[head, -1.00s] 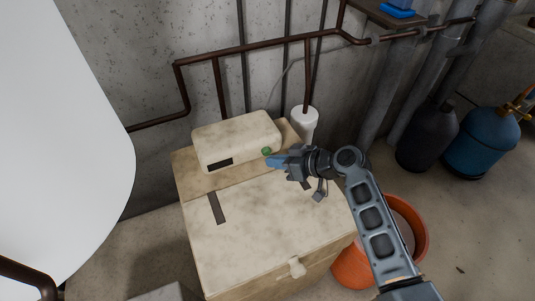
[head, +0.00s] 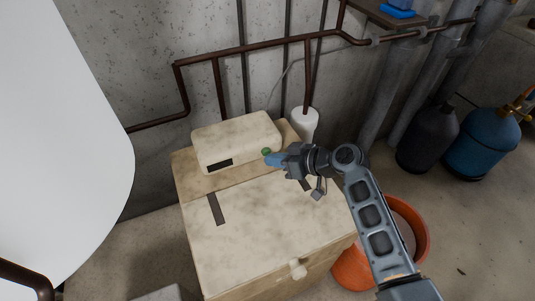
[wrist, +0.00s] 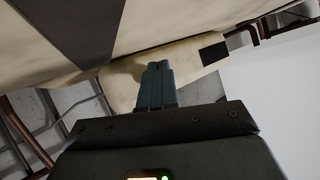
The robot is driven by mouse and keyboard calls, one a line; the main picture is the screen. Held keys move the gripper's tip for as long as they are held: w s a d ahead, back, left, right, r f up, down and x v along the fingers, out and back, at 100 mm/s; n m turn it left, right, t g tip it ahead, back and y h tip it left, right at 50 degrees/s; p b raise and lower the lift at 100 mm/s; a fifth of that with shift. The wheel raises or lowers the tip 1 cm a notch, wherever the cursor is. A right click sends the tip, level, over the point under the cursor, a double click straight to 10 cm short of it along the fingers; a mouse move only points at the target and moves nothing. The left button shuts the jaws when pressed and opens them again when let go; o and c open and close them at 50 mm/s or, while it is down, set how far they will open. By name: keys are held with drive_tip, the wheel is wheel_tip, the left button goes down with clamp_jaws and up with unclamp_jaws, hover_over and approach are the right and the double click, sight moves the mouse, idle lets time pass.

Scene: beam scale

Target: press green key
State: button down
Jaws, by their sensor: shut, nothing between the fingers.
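The green key (head: 266,152) is a small round button on the front right of the cream box (head: 235,138) on top of the chest. My gripper (head: 271,159) is shut and empty, its blue fingertips at the key's lower edge in the head view. They partly cover it, and I cannot tell whether they touch it. In the wrist view my shut fingers (wrist: 158,70) point at the cream box (wrist: 183,65), and the key is hidden there.
The cream chest (head: 260,235) with dark slots stands under the box. A white cylinder (head: 303,124) and brown pipes (head: 250,47) are behind it. An orange bucket (head: 352,272) and gas bottles (head: 482,145) are to the right. A large white tank (head: 60,110) is at left.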

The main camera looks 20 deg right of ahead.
sight(285, 186)
drive_tip(key=shift+w, duration=0.2)
drive_tip(key=shift+s, duration=0.2)
idle(0.3)
drive_tip(key=shift+s, duration=0.75)
drive_tip(key=shift+s+p, duration=0.6)
drive_tip(key=shift+s, duration=1.9)
drive_tip(key=shift+r, duration=0.15)
